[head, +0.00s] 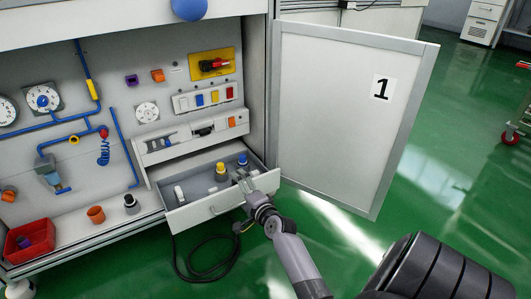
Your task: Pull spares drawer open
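The spares drawer (190,216) is pulled out from the lower right of the cabinet, and its inside shows. It holds a yellow-topped part (221,170), a blue-topped part (242,160) and a white part (179,193). A small handle (213,210) is on its front. My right gripper (243,181) is at the right end of the drawer front, its fingers over the rim and pointing inward. Whether it touches the rim, and how far apart its fingers are, is too small to tell. My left gripper is not in view.
The cabinet door (340,105), marked 1, stands open to the right, close to the drawer. A red bin (32,240) and an orange cup (96,214) stand at left. A black cable (205,262) lies on the green floor.

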